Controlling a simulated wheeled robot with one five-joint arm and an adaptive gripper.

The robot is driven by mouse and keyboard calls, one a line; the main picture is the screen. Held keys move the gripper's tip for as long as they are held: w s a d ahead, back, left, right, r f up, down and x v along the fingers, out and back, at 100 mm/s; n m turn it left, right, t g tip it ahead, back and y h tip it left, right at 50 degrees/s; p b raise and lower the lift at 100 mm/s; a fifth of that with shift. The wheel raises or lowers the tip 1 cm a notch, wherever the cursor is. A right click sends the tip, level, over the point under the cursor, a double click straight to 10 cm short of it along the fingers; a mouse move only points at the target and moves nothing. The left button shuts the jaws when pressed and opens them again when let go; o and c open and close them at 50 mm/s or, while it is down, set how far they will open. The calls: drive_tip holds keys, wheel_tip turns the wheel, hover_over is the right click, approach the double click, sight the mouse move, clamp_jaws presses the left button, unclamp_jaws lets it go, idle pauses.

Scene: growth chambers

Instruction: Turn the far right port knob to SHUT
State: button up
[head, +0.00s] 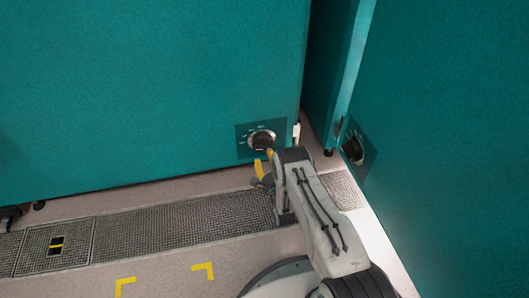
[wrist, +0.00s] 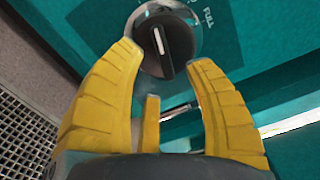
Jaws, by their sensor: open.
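A round black port knob (head: 262,141) with a pale ring sits low on the front of the teal chamber at its right end. In the wrist view the same knob (wrist: 165,42) shows a white pointer line toward the top of the picture, and the word FULL is to its right. Other lettering is cut off or too small to read. My gripper (head: 264,161) is open just in front of this knob. In the wrist view its yellow fingers (wrist: 163,56) reach the knob's lower edge on either side; I cannot tell whether they touch it.
A second black knob (head: 352,150) is on the teal chamber at the right. A dark gap separates the chambers. A metal floor grating (head: 180,227) runs along the chamber's foot, with yellow corner marks (head: 203,269) on the clear floor in front.

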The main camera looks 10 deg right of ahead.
sight(263, 145)
drive_tip(key=shift+w+b, duration=0.95)
drive_tip(key=shift+w, duration=1.4)
drive_tip(key=shift+o, duration=0.2)
clamp_jaws()
